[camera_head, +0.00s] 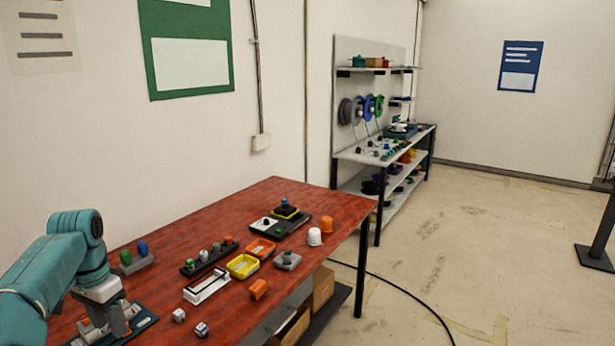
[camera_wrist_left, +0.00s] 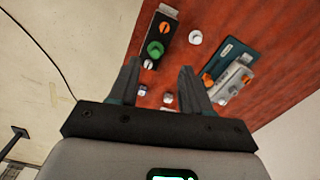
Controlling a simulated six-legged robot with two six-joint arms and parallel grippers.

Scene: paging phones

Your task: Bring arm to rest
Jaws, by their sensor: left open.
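My left arm (camera_head: 60,260) is teal and comes in from the left edge of the head view, bent over the near left end of the red table (camera_head: 330,202). Its gripper (camera_head: 118,328) points down near a dark panel lying there. In the left wrist view the two fingers of the left gripper (camera_wrist_left: 158,72) stand apart, with nothing held between them. A control box with green and orange knobs (camera_wrist_left: 158,38) and a teal device with a grey block (camera_wrist_left: 232,68) lie beyond the fingertips. My right gripper is not in view.
Open floor (camera_head: 450,260) lies to the right.

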